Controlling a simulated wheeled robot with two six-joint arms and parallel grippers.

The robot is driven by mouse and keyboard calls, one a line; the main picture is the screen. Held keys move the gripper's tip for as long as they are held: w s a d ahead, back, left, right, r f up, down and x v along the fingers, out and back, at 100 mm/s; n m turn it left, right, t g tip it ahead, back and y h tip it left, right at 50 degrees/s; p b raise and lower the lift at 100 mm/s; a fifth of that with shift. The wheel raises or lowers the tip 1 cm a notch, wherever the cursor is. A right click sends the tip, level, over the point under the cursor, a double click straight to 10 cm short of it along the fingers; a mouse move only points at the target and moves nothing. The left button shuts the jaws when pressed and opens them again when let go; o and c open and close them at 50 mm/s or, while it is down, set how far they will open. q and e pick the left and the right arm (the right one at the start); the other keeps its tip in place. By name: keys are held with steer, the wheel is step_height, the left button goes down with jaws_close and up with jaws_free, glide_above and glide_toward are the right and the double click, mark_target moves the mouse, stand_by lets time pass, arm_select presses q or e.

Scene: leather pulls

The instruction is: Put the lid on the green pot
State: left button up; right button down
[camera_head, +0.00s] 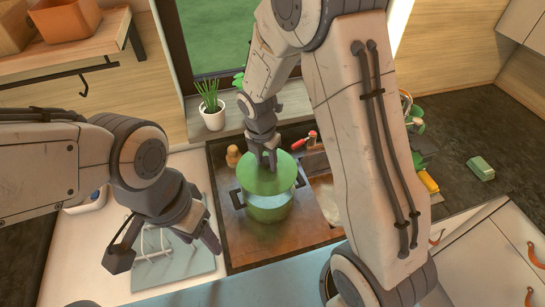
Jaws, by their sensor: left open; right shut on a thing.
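The green pot (268,212) stands on the brown board in the middle of the counter, with a dark handle at each side and a pale inside. The green lid (283,178) is tilted over the back of the pot, leaving the front of the opening uncovered. I cannot tell whether lid and rim touch. My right gripper (268,160) points down and is shut on the lid from above; its fingertips hide the knob. My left gripper (168,242) is open and empty, left of the pot, above a pale blue rack.
The pale blue dish rack (158,264) lies on the white counter at left. The brown board (245,254) carries a small wooden shaker (233,156) behind the pot and a red-handled tool (304,141). A potted plant (213,116) stands on the sill. A green block (480,168) lies at right.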

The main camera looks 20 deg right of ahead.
mark_target(268, 170)
steer(key=shift+d+f+b, duration=0.2)
steer(key=shift+f+b, duration=0.4)
steer(key=shift+f, duration=0.15)
step_height(268, 170, down, 3)
steer(key=b, duration=0.3)
steer(key=shift+f+b, duration=0.5)
steer(key=shift+f, duration=0.4)
steer(key=shift+s+a, duration=0.1)
steer(key=shift+s, duration=0.05)
steer(key=shift+f, duration=0.2)
steer(key=shift+f, duration=0.3)
steer(key=shift+p, duration=0.35)
steer(key=shift+f, duration=0.1)
